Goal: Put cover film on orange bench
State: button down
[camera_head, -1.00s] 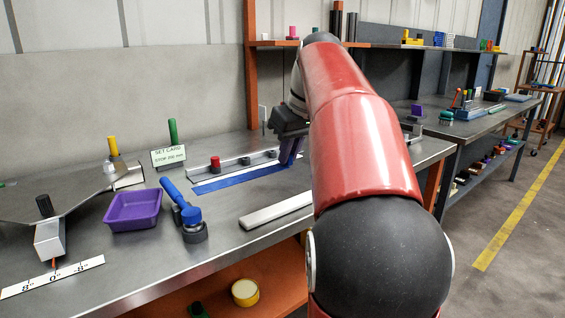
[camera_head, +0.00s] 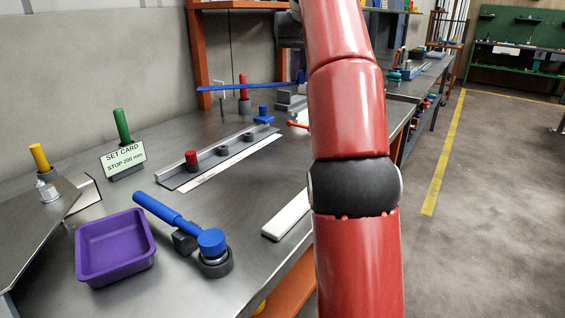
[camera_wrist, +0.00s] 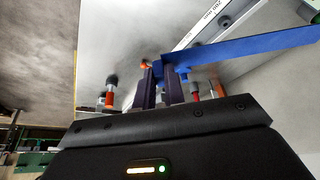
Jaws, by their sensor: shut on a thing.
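A long thin blue strip, which I take to be the cover film (camera_head: 235,87), is held level above the far part of the bench. It also shows in the wrist view (camera_wrist: 250,47), reaching to the upper right. My gripper (camera_wrist: 160,82) is shut on one end of it, between its dark fingers. In the head view my red arm hides most of the gripper. The bench with orange posts and an orange lower shelf (camera_head: 292,287) has a grey metal top (camera_head: 215,180) below the strip.
A long rail fixture (camera_head: 240,145) with a red knob (camera_head: 191,158) lies on the top. Nearer stand a purple tray (camera_head: 115,270), a blue-handled tool (camera_head: 165,210), a set card (camera_head: 123,160) and a white bar (camera_head: 287,215). A red post (camera_head: 243,85) stands behind.

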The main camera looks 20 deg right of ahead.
aim_at(297, 168)
notch_tip(297, 168, down, 20)
jog(key=b, duration=0.2)
jog(key=shift+s+r+b, duration=0.1)
jog(key=shift+r+b, duration=0.05)
jog(key=shift+b, duration=0.25)
jog(key=shift+f, duration=0.2)
jog(key=c, duration=1.5)
grip_release()
jog(key=shift+r, duration=0.15)
jog(key=shift+r, duration=0.3)
jog(key=p+v, duration=0.1)
jog(key=v, duration=1)
jog(key=shift+s+r+p, duration=0.2)
jog(key=shift+r+p, duration=0.05)
jog(key=shift+p, duration=0.15)
